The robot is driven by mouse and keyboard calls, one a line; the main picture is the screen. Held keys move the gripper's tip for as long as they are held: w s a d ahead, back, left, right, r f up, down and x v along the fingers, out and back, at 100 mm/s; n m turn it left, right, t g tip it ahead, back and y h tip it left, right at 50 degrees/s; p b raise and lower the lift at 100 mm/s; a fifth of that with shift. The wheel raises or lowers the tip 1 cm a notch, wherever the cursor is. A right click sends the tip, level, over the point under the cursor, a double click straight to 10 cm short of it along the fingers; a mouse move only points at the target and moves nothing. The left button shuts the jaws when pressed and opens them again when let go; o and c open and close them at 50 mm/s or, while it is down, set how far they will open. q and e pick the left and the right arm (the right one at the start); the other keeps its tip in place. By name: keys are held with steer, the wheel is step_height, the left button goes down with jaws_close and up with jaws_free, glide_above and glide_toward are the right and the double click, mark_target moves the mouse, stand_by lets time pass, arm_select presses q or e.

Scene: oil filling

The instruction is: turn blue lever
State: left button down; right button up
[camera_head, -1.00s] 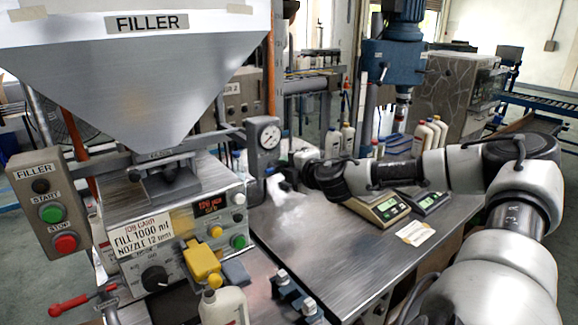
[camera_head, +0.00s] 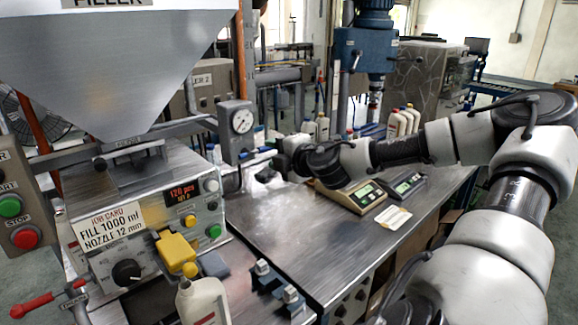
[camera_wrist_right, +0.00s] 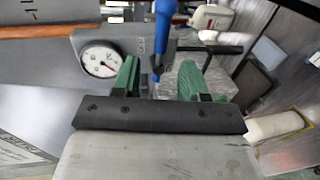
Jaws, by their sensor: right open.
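The blue lever (camera_head: 258,156) sticks out beside the pressure gauge box (camera_head: 237,130) on the filler. In the right wrist view the blue lever (camera_wrist_right: 163,35) hangs down from the top edge, with its tip between the two green fingers. My right gripper (camera_wrist_right: 165,72) is open around the lever; I cannot tell whether either finger touches it. In the head view my right gripper (camera_head: 267,168) is small and dark, just right of the gauge box. My left gripper is not in view.
The filler panel (camera_head: 150,225) has a yellow guard (camera_head: 175,250) on its front. A white bottle (camera_head: 203,300) stands before it. Scales (camera_head: 362,195) sit on the metal table (camera_head: 300,240) below my right arm. Several bottles (camera_head: 402,122) stand behind. The table's middle is mostly clear.

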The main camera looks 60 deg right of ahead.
steer(key=b+v, duration=0.1)
steer(key=v, duration=0.4)
steer(key=shift+s+b, duration=0.2)
steer(key=shift+b, duration=0.1)
